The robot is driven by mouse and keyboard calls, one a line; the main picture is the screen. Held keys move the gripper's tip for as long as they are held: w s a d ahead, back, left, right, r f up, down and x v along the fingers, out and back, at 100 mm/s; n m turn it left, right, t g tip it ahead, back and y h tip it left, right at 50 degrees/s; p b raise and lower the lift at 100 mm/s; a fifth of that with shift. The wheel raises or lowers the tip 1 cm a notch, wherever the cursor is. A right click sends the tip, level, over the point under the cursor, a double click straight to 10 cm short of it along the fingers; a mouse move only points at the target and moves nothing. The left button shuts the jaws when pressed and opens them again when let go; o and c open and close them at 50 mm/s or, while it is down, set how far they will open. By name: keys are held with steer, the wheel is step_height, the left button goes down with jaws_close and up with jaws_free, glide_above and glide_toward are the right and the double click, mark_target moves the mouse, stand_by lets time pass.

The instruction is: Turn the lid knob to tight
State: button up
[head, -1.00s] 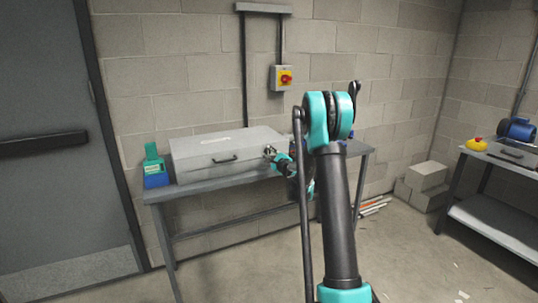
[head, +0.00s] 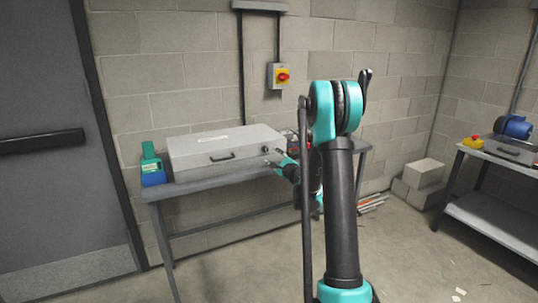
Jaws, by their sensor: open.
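A grey flat case (head: 195,158) with a closed lid lies on the bench. A small dark knob (head: 265,149) shows near the right end of its front face; its setting is too small to read. My gripper (head: 274,156) is open in front of and just right of the knob. Its fingers appear apart from the knob, with nothing between them.
A blue and green device (head: 153,167) stands at the bench's left end. A red item (head: 291,141) sits right of the case, partly hidden. A second bench (head: 495,206) stands at right.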

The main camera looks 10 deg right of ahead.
steer(key=v, duration=0.4)
steer(key=shift+s+d, duration=0.15)
steer(key=shift+s, duration=0.25)
steer(key=s+a+f+n+g+y, duration=0.1)
steer(key=s+a+n+g, duration=0.25)
steer(key=s+n, duration=0.4)
steer(key=s+a+f+n+g, duration=0.1)
steer(key=s+a+n+g, duration=0.3)
steer(key=s, duration=0.6)
steer(key=s+d+f+n+g+h, duration=0.1)
steer(key=s+d+f+n+h, duration=0.1)
steer(key=s, duration=0.7)
steer(key=s+d+f+n+g+h, duration=0.2)
steer(key=s+f+n, duration=0.3)
steer(key=s, duration=0.3)
steer(key=s+d+f+n+g+h, duration=0.2)
steer(key=s+d+f+n, duration=0.1)
steer(key=s, duration=0.6)
steer(key=shift+s+d+f+n+h, duration=0.3)
steer(key=shift+s+d+n, duration=0.05)
steer(key=shift+g, duration=0.25)
